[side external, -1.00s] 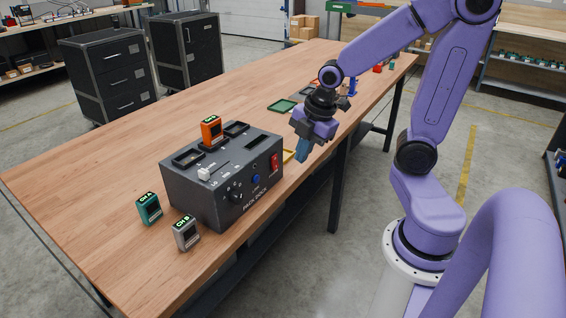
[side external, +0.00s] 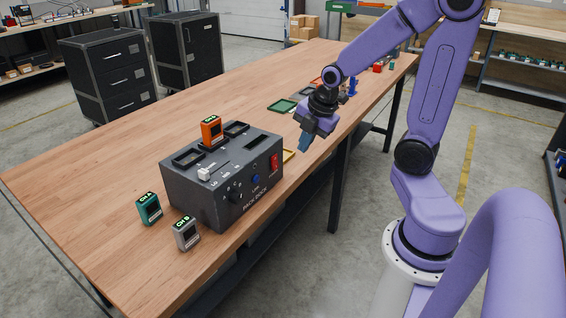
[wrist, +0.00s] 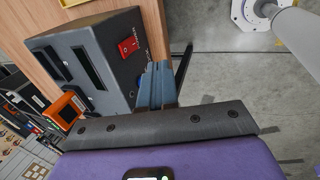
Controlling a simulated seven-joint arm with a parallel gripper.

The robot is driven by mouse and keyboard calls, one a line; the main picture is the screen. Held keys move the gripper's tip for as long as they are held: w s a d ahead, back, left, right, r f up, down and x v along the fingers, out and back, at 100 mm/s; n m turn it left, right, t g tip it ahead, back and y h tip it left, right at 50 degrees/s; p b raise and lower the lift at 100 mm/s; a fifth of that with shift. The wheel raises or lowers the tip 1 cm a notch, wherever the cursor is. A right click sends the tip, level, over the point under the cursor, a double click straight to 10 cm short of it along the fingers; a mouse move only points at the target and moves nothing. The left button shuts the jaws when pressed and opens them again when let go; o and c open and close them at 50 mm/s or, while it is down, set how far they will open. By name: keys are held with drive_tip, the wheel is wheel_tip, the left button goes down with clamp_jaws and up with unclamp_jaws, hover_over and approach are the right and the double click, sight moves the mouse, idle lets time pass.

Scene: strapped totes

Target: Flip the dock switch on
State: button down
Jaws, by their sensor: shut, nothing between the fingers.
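The dark grey pack dock (side external: 215,200) stands on the wooden bench, and its top and side show in the wrist view (wrist: 62,38). The red dock switch (side external: 274,162) is on its front face at the right end; it also shows in the wrist view (wrist: 128,46). Which way the switch is set I cannot tell. My gripper (side external: 304,143), with blue fingers, is shut and empty. It hangs to the right of the dock, apart from the switch. In the wrist view the closed fingers (wrist: 156,84) appear just beside the switch.
An orange pack (side external: 211,131) sits in a dock slot. A teal pack (side external: 148,208) and a grey pack (side external: 186,233) stand left of the dock. A green tray (side external: 282,106) lies behind on the bench (side external: 110,150). The bench's front edge runs below my gripper.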

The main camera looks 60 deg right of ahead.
sight(277, 168)
drive_tip(key=w+f, duration=0.6)
drive_tip(key=f, duration=0.3)
drive_tip(key=shift+w, duration=0.4)
drive_tip(key=shift+w+f, duration=0.1)
drive_tip(key=shift+w, duration=0.2)
drive_tip(key=shift+r, duration=0.2)
drive_tip(key=shift+r, duration=0.65)
